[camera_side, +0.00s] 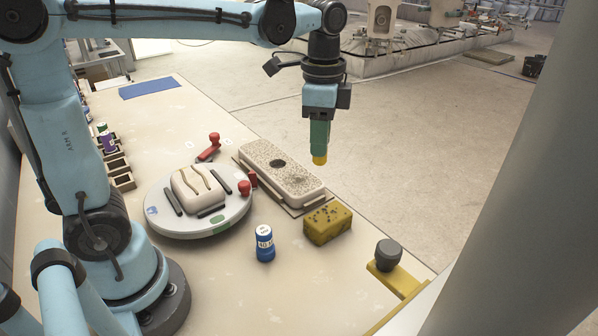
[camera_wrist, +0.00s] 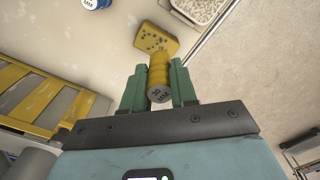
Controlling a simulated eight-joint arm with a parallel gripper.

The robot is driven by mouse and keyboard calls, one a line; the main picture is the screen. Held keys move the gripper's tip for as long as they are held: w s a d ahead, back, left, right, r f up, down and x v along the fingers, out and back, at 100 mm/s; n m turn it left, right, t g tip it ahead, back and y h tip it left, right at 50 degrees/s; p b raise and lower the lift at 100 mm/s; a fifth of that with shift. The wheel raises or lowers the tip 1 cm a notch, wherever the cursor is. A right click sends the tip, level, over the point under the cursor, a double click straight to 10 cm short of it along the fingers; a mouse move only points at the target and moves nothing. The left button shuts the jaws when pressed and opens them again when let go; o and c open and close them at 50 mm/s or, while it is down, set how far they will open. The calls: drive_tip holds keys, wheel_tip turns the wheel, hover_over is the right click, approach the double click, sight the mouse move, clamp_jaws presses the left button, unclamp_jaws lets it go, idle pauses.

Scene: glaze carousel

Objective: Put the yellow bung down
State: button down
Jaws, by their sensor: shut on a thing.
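The yellow bung (camera_side: 319,160) is in my gripper (camera_side: 319,146), its lower end showing below the green fingers. In the side view it hangs in the air above the bench's right part, above and apart from the speckled block. In the wrist view the ribbed yellow bung (camera_wrist: 160,72) sits between the two green fingers of my gripper (camera_wrist: 160,80), which are shut on it. Its grey end with dark lettering faces the camera.
A grey knob (camera_side: 388,254) stands on a yellow frame (camera_side: 402,282) near the edge. Bench surface before the bottle is clear.

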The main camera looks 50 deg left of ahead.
drive_tip(key=s+d+f+m, duration=0.2)
drive_tip(key=s+d+m, duration=0.2)
drive_tip(key=s+d, duration=0.45)
drive_tip(key=s+d+f+m, duration=0.3)
drive_tip(key=s+d, duration=0.4)
drive_tip(key=d, duration=0.3)
drive_tip(key=w+a+f, duration=0.2)
drive_tip(key=w, duration=0.1)
drive_tip(key=w+a+f, duration=0.2)
drive_tip(key=w, duration=0.1)
drive_tip(key=w+a+f, duration=0.2)
drive_tip(key=w+f, duration=0.1)
drive_tip(key=shift+w+a, duration=0.15)
drive_tip(key=shift+a, duration=0.25)
drive_tip(key=shift+f, duration=1.95)
drive_tip(key=shift+f, duration=0.15)
drive_tip(key=c, duration=0.9)
unclamp_jaws()
